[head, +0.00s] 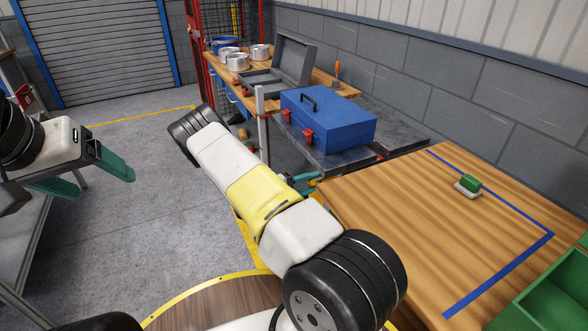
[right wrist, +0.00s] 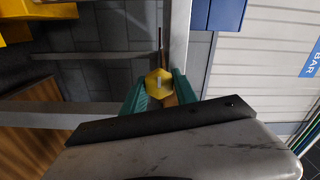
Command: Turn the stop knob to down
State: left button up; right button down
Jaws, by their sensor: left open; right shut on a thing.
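The stop knob (right wrist: 159,80) shows in the right wrist view as a yellow, roughly six-sided piece with a small pale mark on its face. My right gripper (right wrist: 160,92) has its teal fingers on both sides of it and is shut on it. In the head view my right gripper (head: 304,183) is partly hidden behind my own arm, near the left corner of the wooden table, and the knob cannot be made out clearly. My left gripper (head: 90,177) is open and empty at the left, over the floor and away from the knob.
A blue toolbox (head: 328,120) stands just behind my right gripper. A wooden table (head: 420,215) with blue tape, a green-topped block (head: 468,185) and a green bin (head: 550,300) is at the right. A workbench with an open grey case (head: 292,58) stands behind. Floor is clear at centre left.

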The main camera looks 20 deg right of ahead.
jog(key=shift+a, duration=0.1)
jog(key=c, duration=0.9)
grip_release()
jog(key=shift+c, duration=0.2)
jog(key=a, duration=0.7)
jog(key=shift+s+a, duration=0.25)
jog(key=shift+a, duration=0.15)
